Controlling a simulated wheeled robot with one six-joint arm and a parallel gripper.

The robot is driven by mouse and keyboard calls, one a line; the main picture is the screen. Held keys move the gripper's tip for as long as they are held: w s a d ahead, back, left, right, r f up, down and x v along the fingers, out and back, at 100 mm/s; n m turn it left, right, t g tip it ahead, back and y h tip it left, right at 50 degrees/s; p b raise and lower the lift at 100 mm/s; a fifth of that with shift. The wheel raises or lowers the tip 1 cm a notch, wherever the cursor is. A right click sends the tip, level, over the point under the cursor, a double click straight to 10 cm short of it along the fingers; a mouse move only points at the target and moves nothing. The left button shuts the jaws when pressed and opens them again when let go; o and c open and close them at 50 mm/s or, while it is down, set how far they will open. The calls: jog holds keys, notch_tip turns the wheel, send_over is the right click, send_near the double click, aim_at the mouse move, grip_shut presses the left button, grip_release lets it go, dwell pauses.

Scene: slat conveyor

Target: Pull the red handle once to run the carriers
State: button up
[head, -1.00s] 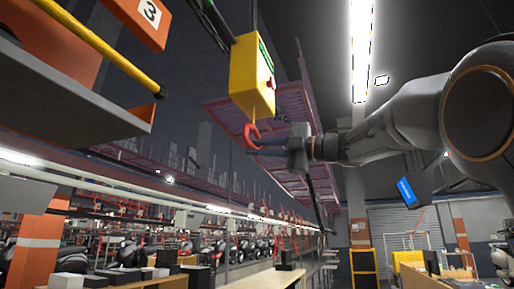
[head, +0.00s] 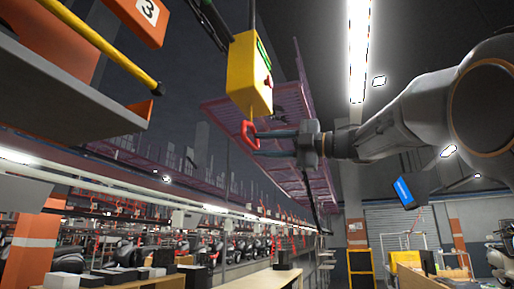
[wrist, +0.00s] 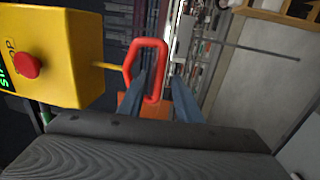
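The red handle (head: 249,135) is a closed loop hanging on a yellow cord below a yellow control box (head: 250,75). In the wrist view the handle (wrist: 163,72) is upright and in front of the fingers. My gripper (head: 262,144) reaches it from the right in the head view, with its two blue-grey fingers apart. In the wrist view the fingers (wrist: 160,90) lie on either side of one bar of the loop, the left one seen through the loop. There is a gap between them, and I cannot tell whether either touches the bar.
The box has a red button (wrist: 27,65) and a green display. An orange and grey carrier (head: 60,85) with a yellow bar hangs at upper left. A purple mesh structure (head: 300,165) is behind my gripper. Benches and parked motorcycles stand far below.

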jog(key=shift+b+v, duration=0.6)
jog(key=shift+v, duration=2.3)
dwell(5.1)
